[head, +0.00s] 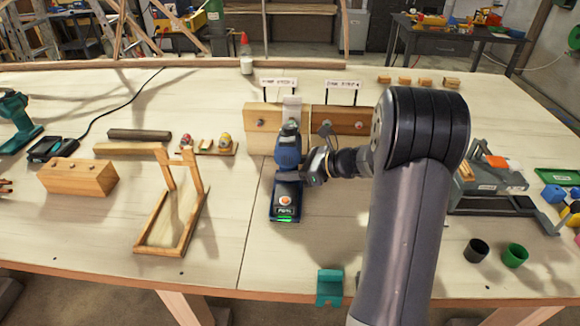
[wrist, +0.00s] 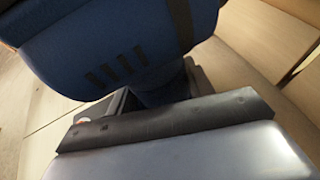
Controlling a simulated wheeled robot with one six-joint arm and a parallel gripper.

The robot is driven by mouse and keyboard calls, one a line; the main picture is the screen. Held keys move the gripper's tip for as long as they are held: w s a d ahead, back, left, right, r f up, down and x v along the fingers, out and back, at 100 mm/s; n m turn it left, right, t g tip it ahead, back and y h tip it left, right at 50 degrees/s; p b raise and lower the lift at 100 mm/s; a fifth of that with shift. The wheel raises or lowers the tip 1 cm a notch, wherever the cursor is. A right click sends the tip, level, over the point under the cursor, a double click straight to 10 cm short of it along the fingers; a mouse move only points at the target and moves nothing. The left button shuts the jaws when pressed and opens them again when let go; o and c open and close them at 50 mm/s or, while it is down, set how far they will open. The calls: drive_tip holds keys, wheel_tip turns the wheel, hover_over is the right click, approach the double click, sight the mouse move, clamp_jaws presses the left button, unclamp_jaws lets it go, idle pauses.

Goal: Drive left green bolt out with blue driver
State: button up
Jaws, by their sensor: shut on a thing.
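The blue driver (head: 288,152) is upright in front of the wooden board (head: 300,118), with a dark blue base (head: 286,200) showing an orange dot and a green light below it. My gripper (head: 305,165) comes from the right and is shut on the driver's handle. In the wrist view the driver's blue body (wrist: 120,50) fills the upper part, and a dark edge hides the grip below. A bolt head (head: 260,123) shows on the board's left part, and another (head: 358,125) on its right part. Their colours are too small to tell surely. I cannot tell whether the base rests on the table.
Two label cards (head: 278,82) stand above the board. A wooden frame stand (head: 170,215), a wooden block (head: 78,178) and a teal driver (head: 15,118) are to the left. A black cup (head: 475,250) and a green cup (head: 515,255) stand at right. The front centre-left table is clear.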

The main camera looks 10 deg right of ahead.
sight(289, 160)
drive_tip(key=shift+s+a+r, duration=0.1)
drive_tip(key=shift+s+a, duration=0.1)
drive_tip(key=shift+s, duration=0.3)
drive_tip(key=shift+s+a+r, duration=0.1)
drive_tip(key=shift+s+a, duration=0.05)
drive_tip(key=shift+s, duration=0.3)
drive_tip(key=shift+r+p, duration=1.65)
drive_tip(key=shift+r, duration=0.35)
